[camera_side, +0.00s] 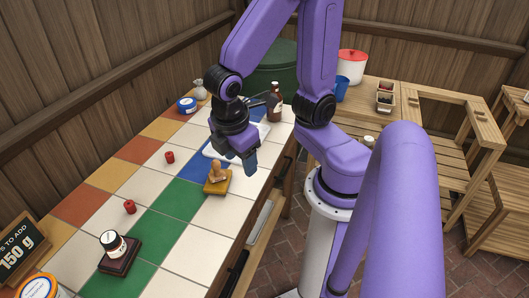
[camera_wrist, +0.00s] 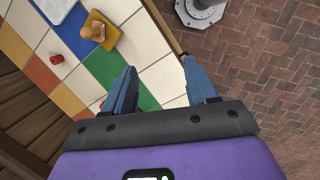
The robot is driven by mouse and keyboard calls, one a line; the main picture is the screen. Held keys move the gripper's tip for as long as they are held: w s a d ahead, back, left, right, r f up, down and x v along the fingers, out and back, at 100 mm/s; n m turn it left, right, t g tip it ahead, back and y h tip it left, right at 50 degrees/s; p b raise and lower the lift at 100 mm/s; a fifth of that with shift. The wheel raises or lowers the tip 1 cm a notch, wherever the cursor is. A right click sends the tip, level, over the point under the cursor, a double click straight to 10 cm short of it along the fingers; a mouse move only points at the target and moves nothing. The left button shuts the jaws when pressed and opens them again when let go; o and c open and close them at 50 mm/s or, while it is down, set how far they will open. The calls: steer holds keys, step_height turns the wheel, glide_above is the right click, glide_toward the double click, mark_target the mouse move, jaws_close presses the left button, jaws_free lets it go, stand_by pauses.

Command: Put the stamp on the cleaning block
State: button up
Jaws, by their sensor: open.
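The stamp (camera_side: 216,171), with a tan wooden handle, stands on a yellow block (camera_side: 217,187), which looks like the cleaning block, on the tiled counter. In the wrist view the stamp (camera_wrist: 95,31) appears on the yellow block (camera_wrist: 110,41) at the upper left, outside the span of my fingers. My gripper (camera_side: 247,158) is near the stamp, above it and to its right in the side view. In the wrist view my gripper (camera_wrist: 162,85) has its two blue fingers apart, with only counter, counter edge and floor between them.
Two red pieces (camera_side: 169,157) (camera_side: 130,207) lie on the tiles. A brown bottle (camera_side: 275,104) stands behind my gripper. White tiles around the yellow block are clear.

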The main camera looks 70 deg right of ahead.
steer(key=s+r+y, duration=0.2)
steer(key=s+y, duration=0.1)
steer(key=s, duration=0.2)
steer(key=shift+s+r, duration=0.25)
steer(key=shift+s, duration=0.1)
steer(key=shift+d, duration=0.1)
